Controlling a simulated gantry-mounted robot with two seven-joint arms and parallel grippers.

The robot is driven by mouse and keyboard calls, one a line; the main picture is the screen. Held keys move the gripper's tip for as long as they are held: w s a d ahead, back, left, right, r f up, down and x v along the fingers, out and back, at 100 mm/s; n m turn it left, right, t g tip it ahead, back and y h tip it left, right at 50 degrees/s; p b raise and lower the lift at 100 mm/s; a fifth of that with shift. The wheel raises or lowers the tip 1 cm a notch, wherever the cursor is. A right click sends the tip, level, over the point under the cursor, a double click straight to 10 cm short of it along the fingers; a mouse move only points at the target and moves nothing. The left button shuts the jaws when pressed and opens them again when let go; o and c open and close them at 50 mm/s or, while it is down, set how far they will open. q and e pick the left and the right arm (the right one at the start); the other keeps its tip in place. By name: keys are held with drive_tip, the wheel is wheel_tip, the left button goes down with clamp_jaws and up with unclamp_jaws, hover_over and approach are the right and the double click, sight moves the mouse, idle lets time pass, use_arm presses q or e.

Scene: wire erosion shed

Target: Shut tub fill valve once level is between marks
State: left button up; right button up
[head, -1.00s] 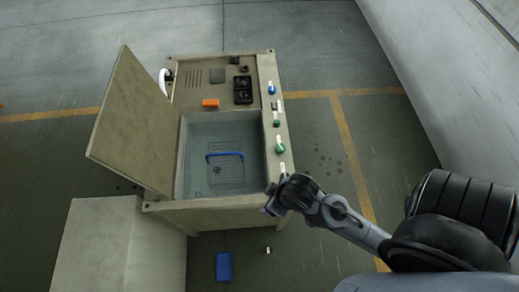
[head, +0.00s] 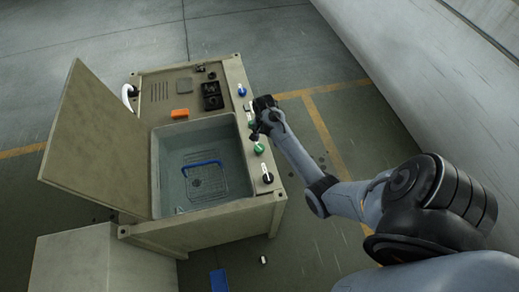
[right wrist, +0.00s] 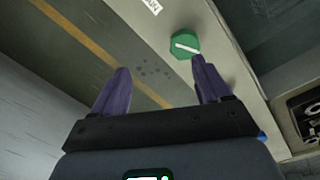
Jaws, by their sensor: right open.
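The tub (head: 241,165) is sunk in a beige cabinet and holds clear water; I cannot make out level marks. A wire basket with a blue handle (head: 201,164) sits in it. The front strip carries a blue knob (head: 242,91), a green knob (head: 259,148) and a black knob (head: 267,178); their labels are too small to read. My right gripper (head: 255,132) is over this strip, partly covering its middle. In the right wrist view, its purple fingers (right wrist: 160,80) are spread and empty. A green knob (right wrist: 184,43) with a white pointer lies beyond the right fingertip, not between the fingers.
A raised lid (head: 95,145) stands open left of the tub. An orange block (head: 180,114) and black sockets (head: 211,96) are on the cabinet top. A beige box (head: 95,265) stands front left. A blue item (head: 219,281) lies on the floor.

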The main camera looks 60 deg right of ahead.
sight(259, 147)
drive_tip(key=shift+t, duration=0.4)
drive_tip(key=w+f, duration=0.1)
drive_tip(key=f, duration=0.1)
drive_tip(key=w+f, duration=0.1)
drive_tip(key=f, duration=0.2)
drive_tip(key=w+f, duration=0.1)
drive_tip(key=f, duration=0.2)
drive_tip(key=shift+w+f, duration=0.15)
drive_tip(key=shift+f, duration=0.1)
drive_tip(key=shift+c, duration=0.5)
drive_tip(key=c, duration=0.9)
drive_tip(key=shift+c, duration=0.2)
